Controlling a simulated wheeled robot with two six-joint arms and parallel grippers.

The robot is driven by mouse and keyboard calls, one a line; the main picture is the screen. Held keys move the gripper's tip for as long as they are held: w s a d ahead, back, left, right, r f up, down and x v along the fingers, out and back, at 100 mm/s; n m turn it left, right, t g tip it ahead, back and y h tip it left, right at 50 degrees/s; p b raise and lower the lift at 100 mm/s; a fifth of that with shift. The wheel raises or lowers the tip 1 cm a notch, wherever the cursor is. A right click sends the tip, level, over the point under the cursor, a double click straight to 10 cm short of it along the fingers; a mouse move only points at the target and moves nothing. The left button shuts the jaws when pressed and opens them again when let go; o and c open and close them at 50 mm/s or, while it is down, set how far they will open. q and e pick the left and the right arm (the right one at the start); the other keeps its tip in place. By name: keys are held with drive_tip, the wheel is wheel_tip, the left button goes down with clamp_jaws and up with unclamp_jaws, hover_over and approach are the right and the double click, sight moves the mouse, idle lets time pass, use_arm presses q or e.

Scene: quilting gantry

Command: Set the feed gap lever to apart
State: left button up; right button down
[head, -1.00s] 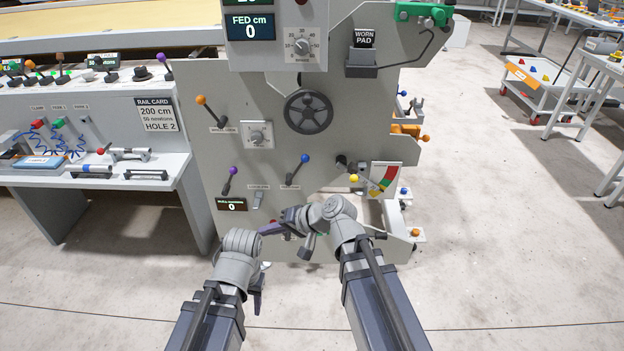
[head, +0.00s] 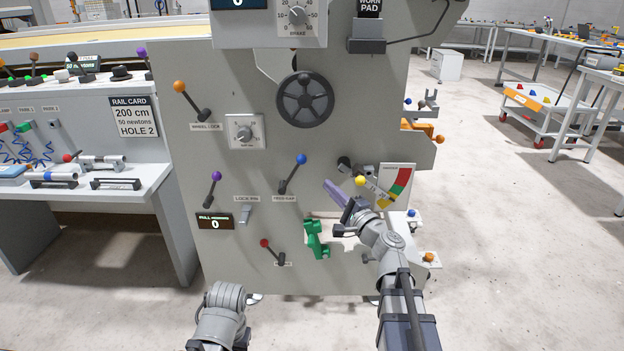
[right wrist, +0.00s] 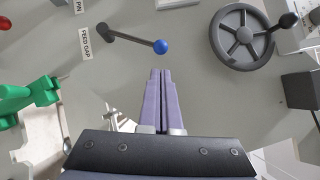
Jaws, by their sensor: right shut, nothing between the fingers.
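The feed gap lever (head: 292,175) is a dark lever with a blue knob on the grey machine panel, above its FEED GAP label. It leans up and to the right in the head view. In the right wrist view its blue knob (right wrist: 161,46) lies just beyond my fingertips, with a gap between. My right gripper (head: 329,186) is shut and empty, right of and a little below the blue knob in the head view; its purple fingers (right wrist: 161,73) point at the panel. My left arm is low at the left, and its gripper (head: 242,337) shows too little to tell its state.
A yellow-knobbed lever (head: 361,181) and a coloured gauge (head: 397,186) are close to my right gripper. A green part (head: 316,240) sits below. Purple (head: 216,177), orange (head: 180,88) and red (head: 265,243) levers and a handwheel (head: 305,100) share the panel.

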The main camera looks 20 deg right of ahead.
drive_tip(key=shift+w+d+f+m+h, duration=0.15)
drive_tip(key=shift+d+m+h, duration=0.15)
drive_tip(key=shift+d, duration=0.2)
drive_tip(key=shift+w, duration=0.1)
drive_tip(key=p+x, duration=0.1)
drive_tip(key=x, duration=0.8)
drive_tip(key=shift+w+a+p, duration=0.15)
drive_tip(key=shift+w+p, duration=0.15)
drive_tip(key=shift+w, duration=0.05)
drive_tip(key=shift+r, duration=0.3)
